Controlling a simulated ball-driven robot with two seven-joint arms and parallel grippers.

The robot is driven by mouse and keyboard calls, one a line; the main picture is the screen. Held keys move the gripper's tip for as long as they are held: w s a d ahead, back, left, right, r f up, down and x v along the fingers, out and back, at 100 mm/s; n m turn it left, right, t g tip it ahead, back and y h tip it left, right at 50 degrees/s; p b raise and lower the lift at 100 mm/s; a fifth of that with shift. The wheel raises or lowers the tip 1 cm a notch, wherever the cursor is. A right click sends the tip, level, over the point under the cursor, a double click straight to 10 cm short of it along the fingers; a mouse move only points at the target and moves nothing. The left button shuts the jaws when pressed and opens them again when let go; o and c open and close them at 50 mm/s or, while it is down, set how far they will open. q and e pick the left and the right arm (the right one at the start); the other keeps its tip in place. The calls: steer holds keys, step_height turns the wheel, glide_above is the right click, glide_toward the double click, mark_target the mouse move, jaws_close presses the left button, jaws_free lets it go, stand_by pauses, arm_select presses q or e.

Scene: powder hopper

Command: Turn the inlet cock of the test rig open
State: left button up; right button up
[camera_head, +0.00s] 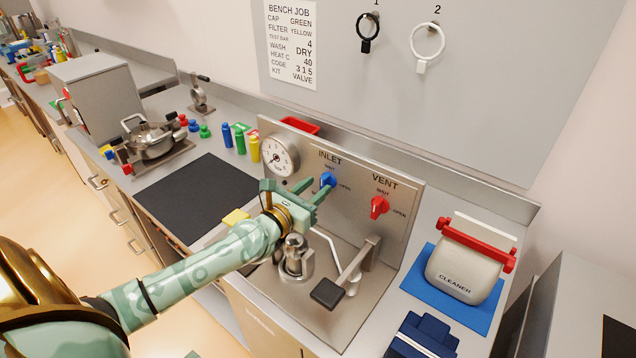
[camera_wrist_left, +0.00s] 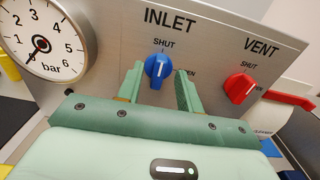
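The inlet cock is a blue knob (camera_head: 327,180) on the upright steel panel (camera_head: 345,214) of the test rig, under the word INLET. My left gripper (camera_head: 316,190) is open in front of the panel. In the left wrist view its fingertips (camera_wrist_left: 160,74) stand on either side of the knob, with small gaps apparent. I cannot tell how deep they reach. My right gripper is not in view.
A red vent knob (camera_head: 379,207) sits right of the inlet, and a round pressure gauge (camera_head: 280,157) left of it. A lever with a dark pad (camera_head: 327,293) and a metal fitting (camera_head: 295,262) stand below. A cleaner container (camera_head: 463,265) is at right.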

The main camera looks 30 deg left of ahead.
arm_select(q)
steer(key=shift+w, duration=0.95)
jaws_close()
